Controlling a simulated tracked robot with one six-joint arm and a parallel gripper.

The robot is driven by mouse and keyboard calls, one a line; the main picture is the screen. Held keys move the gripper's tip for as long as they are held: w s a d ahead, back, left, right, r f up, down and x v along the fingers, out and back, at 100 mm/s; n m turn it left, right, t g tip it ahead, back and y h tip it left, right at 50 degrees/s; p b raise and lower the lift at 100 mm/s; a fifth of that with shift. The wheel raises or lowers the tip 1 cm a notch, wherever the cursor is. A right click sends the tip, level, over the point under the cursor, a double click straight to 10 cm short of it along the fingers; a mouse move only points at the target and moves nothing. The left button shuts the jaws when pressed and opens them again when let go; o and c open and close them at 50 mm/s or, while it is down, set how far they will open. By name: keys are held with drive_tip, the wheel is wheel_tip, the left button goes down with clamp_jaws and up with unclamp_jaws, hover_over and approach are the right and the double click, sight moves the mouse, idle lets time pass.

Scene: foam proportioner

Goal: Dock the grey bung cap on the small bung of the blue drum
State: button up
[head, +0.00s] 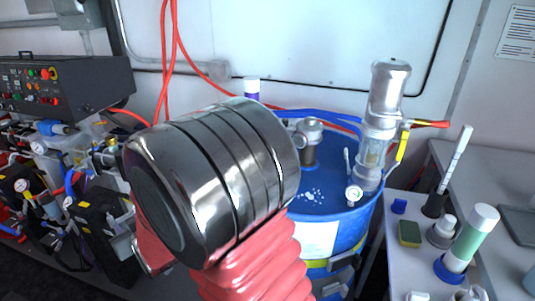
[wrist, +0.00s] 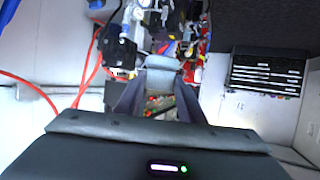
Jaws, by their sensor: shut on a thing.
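The blue drum (head: 345,240) stands behind my arm in the head view, with its left part hidden. On its top are a short metal fitting (head: 309,140), a tall metal pump with a clear section (head: 378,130) and white spots. I cannot make out which part is the small bung; my arm covers some of the top. In the wrist view my gripper (wrist: 161,84) is shut on a light grey piece, seemingly the grey bung cap (wrist: 164,63), held between the dark fingertips. My gripper does not show in the head view, so its distance from the drum cannot be told.
A bench (head: 388,262) at the right carries a green-and-white bottle (head: 474,238), a sponge (head: 409,233) and small containers. Machinery with a dark control box (head: 62,84) fills the left. Orange hoses (head: 170,70) hang by the wall. A drawer cabinet (wrist: 265,78) shows in the wrist view.

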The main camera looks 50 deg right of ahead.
drive_tip(key=shift+d+r, duration=0.1)
drive_tip(key=d+r+h, duration=0.1)
drive_tip(key=d+r, duration=0.3)
drive_tip(key=d, duration=0.7)
drive_tip(key=s+d+r+m+h, duration=0.1)
drive_tip(key=s+d, duration=0.3)
drive_tip(key=d, duration=0.6)
drive_tip(key=s+d+r+m+h, duration=0.1)
drive_tip(key=s+d, duration=0.4)
drive_tip(key=d, duration=0.5)
drive_tip(key=s+d+r+m+g+h, duration=0.1)
drive_tip(key=s+d+r+m, duration=0.1)
drive_tip(key=d, duration=0.9)
drive_tip(key=s+r, duration=0.1)
drive_tip(key=s, duration=0.1)
drive_tip(key=shift+s+r+h, duration=0.2)
drive_tip(key=shift+s+h, duration=0.15)
drive_tip(key=shift+h, duration=0.05)
drive_tip(key=shift+f, duration=0.15)
drive_tip(key=shift+f, duration=2.75)
drive_tip(key=shift+s+a, duration=0.1)
drive_tip(key=shift+s, duration=0.15)
